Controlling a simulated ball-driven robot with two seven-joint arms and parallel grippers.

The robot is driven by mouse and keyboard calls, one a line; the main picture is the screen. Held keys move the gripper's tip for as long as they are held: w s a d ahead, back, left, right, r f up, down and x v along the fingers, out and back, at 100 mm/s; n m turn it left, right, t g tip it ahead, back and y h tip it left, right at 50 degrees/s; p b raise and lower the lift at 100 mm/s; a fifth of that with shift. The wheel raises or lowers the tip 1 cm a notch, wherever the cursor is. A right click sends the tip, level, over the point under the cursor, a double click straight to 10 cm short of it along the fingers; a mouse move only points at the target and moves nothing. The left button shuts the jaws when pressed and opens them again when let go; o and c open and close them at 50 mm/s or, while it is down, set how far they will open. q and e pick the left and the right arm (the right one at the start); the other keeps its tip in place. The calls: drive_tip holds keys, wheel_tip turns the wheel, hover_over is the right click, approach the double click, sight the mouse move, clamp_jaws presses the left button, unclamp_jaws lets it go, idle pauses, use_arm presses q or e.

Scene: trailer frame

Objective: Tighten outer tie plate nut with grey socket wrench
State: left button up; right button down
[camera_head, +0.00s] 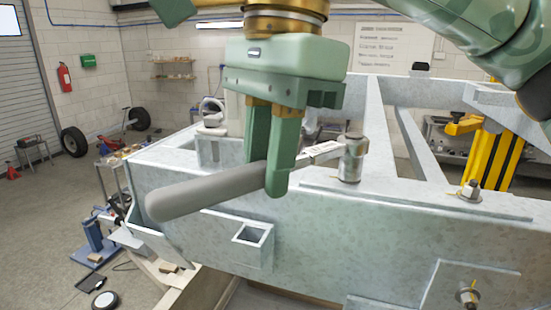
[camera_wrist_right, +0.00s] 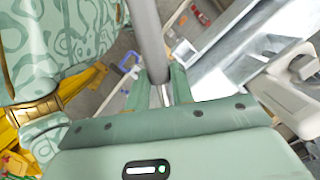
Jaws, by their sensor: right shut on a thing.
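My right gripper (camera_head: 270,178) points down and is shut on the grey handle of the socket wrench (camera_head: 200,195). The handle sticks out to the left of the fingers. The wrench's metal neck runs right to its socket (camera_head: 352,160), which stands upright over the tie plate (camera_head: 420,200) on the frame; what is under the socket is hidden. A bare nut on a stud (camera_head: 470,190) shows at the plate's right part. In the right wrist view, the handle (camera_wrist_right: 147,38) passes between the fingers (camera_wrist_right: 160,88). My left gripper cannot be made out.
The pale trailer frame (camera_head: 330,235) fills the middle and right. Another bolt and nut (camera_head: 467,293) sits on its side face. A yellow and black stand (camera_head: 495,140) is behind at right. A blue jack-like tool (camera_head: 95,240) stands at left. The floor at far left is open.

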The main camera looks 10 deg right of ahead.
drive_tip(key=shift+w+a+m, duration=0.25)
drive_tip(key=shift+w+m, duration=0.65)
drive_tip(key=shift+w+a+m, duration=0.15)
drive_tip(key=shift+w+m, duration=0.75)
drive_tip(key=shift+w+t, duration=0.1)
drive_tip(key=shift+t, duration=0.2)
drive_tip(key=shift+w+m, duration=0.85)
drive_tip(key=shift+m, duration=0.05)
